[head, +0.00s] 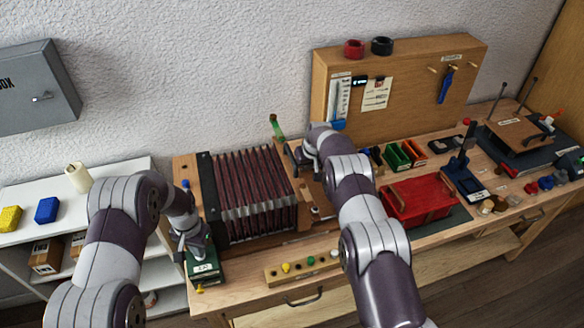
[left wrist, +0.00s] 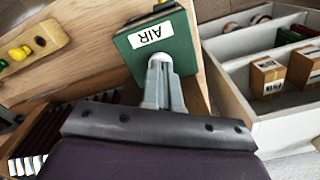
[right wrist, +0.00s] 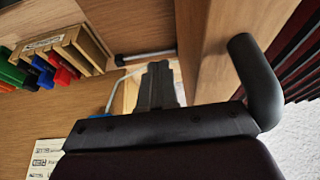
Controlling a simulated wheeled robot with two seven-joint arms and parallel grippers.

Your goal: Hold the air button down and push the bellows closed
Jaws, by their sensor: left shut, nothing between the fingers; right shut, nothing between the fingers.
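The bellows (head: 252,190), with dark red folds, stands spread open on the bench; its folds also show at the right edge of the right wrist view (right wrist: 300,55). The green block labelled AIR (head: 206,268) is at the front left; it also shows in the left wrist view (left wrist: 178,50). My left gripper (left wrist: 160,62) is shut and empty, its tips at the block's labelled face; I cannot tell whether they press it. My right gripper (right wrist: 157,68) is shut and empty beside the bellows' wooden end board (right wrist: 212,45) and its dark curved handle (right wrist: 258,75).
A wooden strip with coloured knobs (head: 270,275) lies along the front edge. Right of my right arm are a red box (head: 425,200) and green and orange bins (head: 397,158). A tool board (head: 345,105) stands behind. White shelves (head: 25,225) are at the left.

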